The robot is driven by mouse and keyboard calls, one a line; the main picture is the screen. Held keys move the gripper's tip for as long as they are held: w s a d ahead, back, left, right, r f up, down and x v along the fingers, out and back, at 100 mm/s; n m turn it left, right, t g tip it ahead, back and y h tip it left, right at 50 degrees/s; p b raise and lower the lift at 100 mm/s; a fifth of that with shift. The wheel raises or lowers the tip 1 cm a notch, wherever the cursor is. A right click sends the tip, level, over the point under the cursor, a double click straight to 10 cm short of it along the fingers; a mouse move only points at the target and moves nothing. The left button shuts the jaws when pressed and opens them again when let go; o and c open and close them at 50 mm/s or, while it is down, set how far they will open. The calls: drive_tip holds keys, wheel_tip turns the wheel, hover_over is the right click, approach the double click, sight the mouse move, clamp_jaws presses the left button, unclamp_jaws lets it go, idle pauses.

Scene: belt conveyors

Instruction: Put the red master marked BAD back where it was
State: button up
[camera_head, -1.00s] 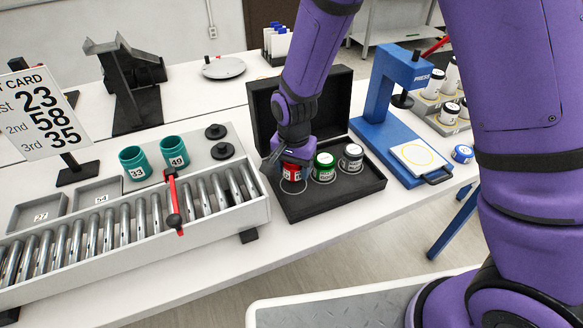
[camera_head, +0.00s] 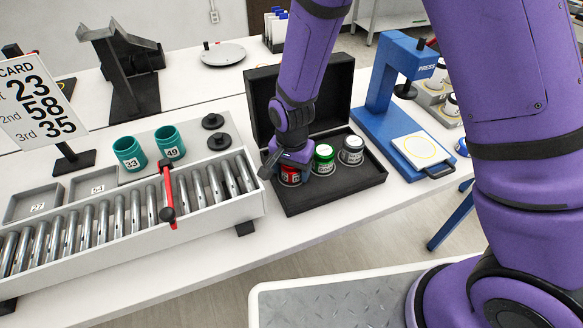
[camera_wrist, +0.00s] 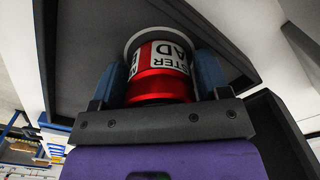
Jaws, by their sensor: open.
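The red master (camera_head: 290,176) stands at the left end of the open black case (camera_head: 335,197), beside the green master (camera_head: 323,159) and the grey master (camera_head: 352,150). My gripper (camera_head: 287,166) is over the red master, with its fingers pointing down. In the wrist view the red master (camera_wrist: 160,68) sits between the two blue fingers (camera_wrist: 160,85), and part of its label, "TER" and "AD", shows. The jaws are open around it. Whether the fingers touch its sides cannot be told. The base of the red master is partly hidden by my gripper in the head view.
The case's raised lid (camera_head: 262,106) stands behind my gripper. The blue press (camera_head: 385,110) is to the right. The roller conveyor (camera_head: 110,225) with a red bar (camera_head: 168,195) is to the left. Two teal cups (camera_head: 130,153) stand behind the rollers.

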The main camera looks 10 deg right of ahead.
wheel_tip(320, 180, up, 12)
drive_tip(key=shift+d+r, duration=0.15)
drive_tip(key=shift+r, duration=0.25)
drive_tip(key=s+d+r+n+t+y, duration=0.15)
drive_tip(key=s+d+r, duration=0.25)
drive_tip(key=d+r, duration=1)
drive_tip(key=s+d+r+n+t, duration=0.2)
drive_tip(key=s+d+r, duration=0.3)
drive_tip(key=s, duration=0.2)
drive_tip(key=s+d+r+n+t+h, duration=0.1)
drive_tip(key=s+d+r+n, duration=0.1)
drive_tip(key=s+d+r, duration=0.3)
drive_tip(key=s, duration=0.2)
drive_tip(key=shift+s+d+t, duration=0.15)
drive_tip(key=shift+s+t, duration=0.15)
drive_tip(key=shift+t, duration=0.05)
drive_tip(key=shift+h, duration=0.25)
